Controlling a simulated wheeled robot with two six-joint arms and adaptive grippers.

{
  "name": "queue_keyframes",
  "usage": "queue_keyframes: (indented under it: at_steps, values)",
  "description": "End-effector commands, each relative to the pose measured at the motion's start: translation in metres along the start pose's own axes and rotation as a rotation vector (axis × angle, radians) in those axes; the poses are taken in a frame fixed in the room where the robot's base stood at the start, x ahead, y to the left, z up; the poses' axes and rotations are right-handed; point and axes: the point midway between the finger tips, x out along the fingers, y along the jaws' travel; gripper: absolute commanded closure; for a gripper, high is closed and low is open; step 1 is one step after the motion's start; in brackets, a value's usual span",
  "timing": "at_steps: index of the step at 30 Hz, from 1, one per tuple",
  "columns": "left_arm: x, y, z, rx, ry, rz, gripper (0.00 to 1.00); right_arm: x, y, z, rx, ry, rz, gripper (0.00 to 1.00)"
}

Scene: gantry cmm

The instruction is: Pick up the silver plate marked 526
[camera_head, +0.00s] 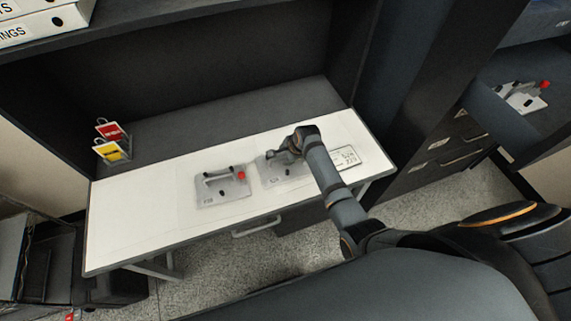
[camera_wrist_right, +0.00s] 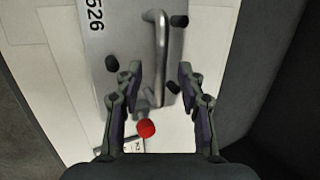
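The silver plate marked 526 (camera_wrist_right: 98,45) lies on the white table top. It has a raised bar handle (camera_wrist_right: 161,50), several black knobs and a red knob (camera_wrist_right: 146,129). In the head view this plate (camera_head: 270,176) is partly hidden by my right arm. My right gripper (camera_wrist_right: 160,75) is open, with one finger on each side of the handle as the wrist view shows it. I cannot tell how far above the handle the fingertips are. In the head view the right gripper (camera_head: 284,154) is over the plate. My left gripper is not in view.
A similar silver plate (camera_head: 232,190) with a red knob lies to the left on the white table (camera_head: 140,215). A white labelled plate (camera_head: 347,157) lies to the right. Red (camera_head: 110,130) and yellow (camera_head: 110,151) cards stand at the back left. The table's left part is clear.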

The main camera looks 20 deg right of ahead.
Motion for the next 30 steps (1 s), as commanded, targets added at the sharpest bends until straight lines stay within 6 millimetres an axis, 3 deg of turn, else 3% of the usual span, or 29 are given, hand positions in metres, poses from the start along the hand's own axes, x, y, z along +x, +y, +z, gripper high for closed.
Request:
queue_keyframes:
  at_steps: [5, 13, 22, 30]
  values:
    - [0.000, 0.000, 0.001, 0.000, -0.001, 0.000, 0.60, 0.023, 0.000, 0.001, 0.000, 0.001, 0.001, 0.61]
    - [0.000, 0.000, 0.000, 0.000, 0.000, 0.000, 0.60, 0.027, 0.000, 0.001, 0.000, 0.001, -0.001, 0.61]
    - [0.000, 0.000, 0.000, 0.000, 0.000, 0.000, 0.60, 0.026, 0.000, 0.001, 0.000, 0.001, 0.000, 1.00]
    - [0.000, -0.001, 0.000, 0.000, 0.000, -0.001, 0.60, 0.026, 0.000, 0.001, 0.000, 0.001, 0.000, 1.00]
